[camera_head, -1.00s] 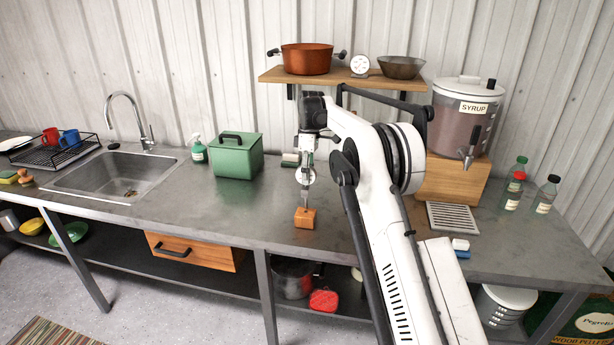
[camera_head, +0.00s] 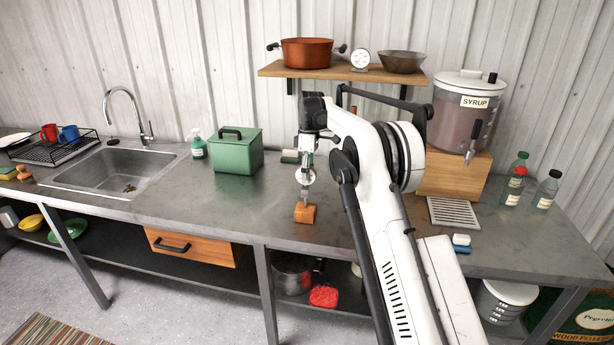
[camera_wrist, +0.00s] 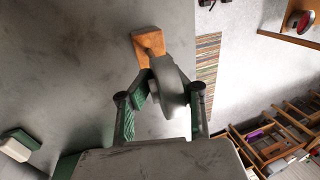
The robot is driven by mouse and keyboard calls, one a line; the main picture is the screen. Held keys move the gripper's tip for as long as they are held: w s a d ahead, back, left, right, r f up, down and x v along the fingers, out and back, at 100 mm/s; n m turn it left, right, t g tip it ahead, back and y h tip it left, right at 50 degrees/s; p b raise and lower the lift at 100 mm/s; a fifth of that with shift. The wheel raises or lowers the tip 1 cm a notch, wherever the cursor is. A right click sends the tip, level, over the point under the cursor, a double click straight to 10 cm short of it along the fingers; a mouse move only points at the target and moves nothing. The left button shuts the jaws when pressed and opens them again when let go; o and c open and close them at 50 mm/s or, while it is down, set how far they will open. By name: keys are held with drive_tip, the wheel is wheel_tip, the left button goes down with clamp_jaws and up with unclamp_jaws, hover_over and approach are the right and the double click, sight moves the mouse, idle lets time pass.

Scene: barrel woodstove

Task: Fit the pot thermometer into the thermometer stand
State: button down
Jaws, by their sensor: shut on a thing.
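My gripper (camera_head: 305,172) is shut on the thermometer at the dial, above the stand. The stem's lower end meets the top of the stand (camera_wrist: 140,52) in the picture. I cannot tell whether it is inside the hole.
A green box (camera_head: 236,153) and spray bottle (camera_head: 198,147) stand to the left, by the sink (camera_head: 118,172). A wall shelf (camera_head: 340,73) with pots is behind. A syrup dispenser (camera_head: 467,115) and several bottles are to the right. The counter around the stand is clear.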

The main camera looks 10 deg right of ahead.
sight(307, 186)
drive_tip(key=shift+f+b, duration=1.15)
drive_tip(key=shift+f, duration=0.75)
drive_tip(key=c, duration=1.5)
unclamp_jaws()
drive_tip(key=shift+c, duration=0.2)
wheel_tip(307, 186, up, 10)
